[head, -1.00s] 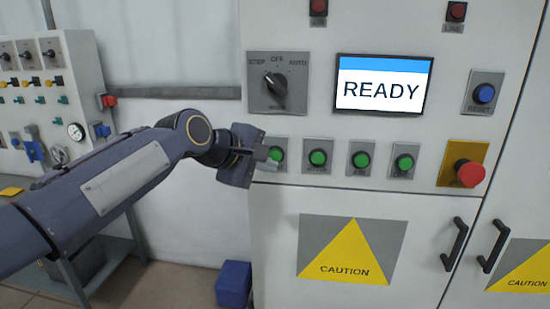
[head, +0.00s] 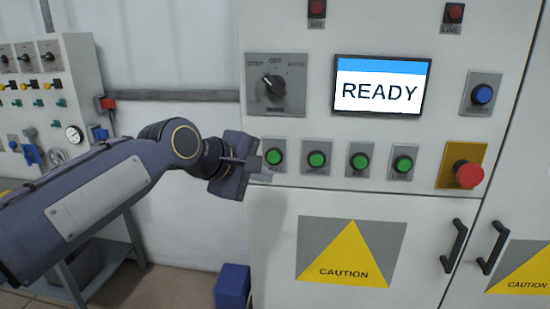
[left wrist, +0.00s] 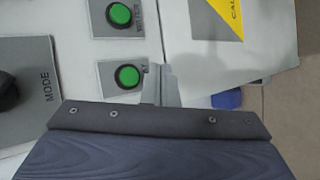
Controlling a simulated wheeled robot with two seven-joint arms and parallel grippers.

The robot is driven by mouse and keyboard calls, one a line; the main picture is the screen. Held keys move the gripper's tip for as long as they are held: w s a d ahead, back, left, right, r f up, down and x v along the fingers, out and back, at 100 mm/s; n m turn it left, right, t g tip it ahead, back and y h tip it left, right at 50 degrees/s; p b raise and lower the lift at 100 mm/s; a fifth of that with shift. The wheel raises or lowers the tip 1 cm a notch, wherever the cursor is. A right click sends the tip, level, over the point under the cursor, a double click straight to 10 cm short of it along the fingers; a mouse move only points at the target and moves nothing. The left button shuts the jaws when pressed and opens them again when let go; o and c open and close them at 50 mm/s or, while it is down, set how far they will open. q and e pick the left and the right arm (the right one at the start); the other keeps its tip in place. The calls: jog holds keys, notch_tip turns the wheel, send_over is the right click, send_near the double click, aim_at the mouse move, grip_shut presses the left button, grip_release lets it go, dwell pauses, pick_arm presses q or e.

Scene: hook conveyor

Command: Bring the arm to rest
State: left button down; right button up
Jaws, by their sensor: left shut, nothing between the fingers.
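My left arm comes in from the left of the head view, with its left gripper (head: 254,163) in front of the cabinet's left edge. The gripper is shut and empty, just left of the leftmost green button (head: 273,157), apart from it as far as I can tell. In the left wrist view the shut fingers (left wrist: 160,85) show beside a green button (left wrist: 127,76), with another green button (left wrist: 120,14) above it. My right gripper is not in view.
The cabinet carries a mode knob (head: 273,86), a screen reading READY (head: 380,87), a blue reset button (head: 482,94) and a red emergency button (head: 468,173). A panel (head: 30,85) with switches stands at the left. A blue bin (head: 233,286) is on the floor below.

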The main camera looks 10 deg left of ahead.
pick_arm(q)
jog(key=s+a+f+m+g+y, duration=0.1)
jog(key=s+a+f+m, duration=0.2)
jog(key=s+a+f, duration=0.3)
jog(key=s+a+f+m+g, duration=0.1)
jog(key=s+a+f+m, duration=0.1)
jog(key=s+a+f, duration=0.5)
jog(key=s+d+f+m+g+y, duration=0.1)
jog(key=s+f+m, duration=0.4)
jog(key=s+f, duration=0.6)
jog(key=s+d+g, duration=0.1)
jog(key=s, duration=0.3)
jog(key=shift+d+f+m+y, duration=0.3)
jog(key=shift+d+m, duration=0.1)
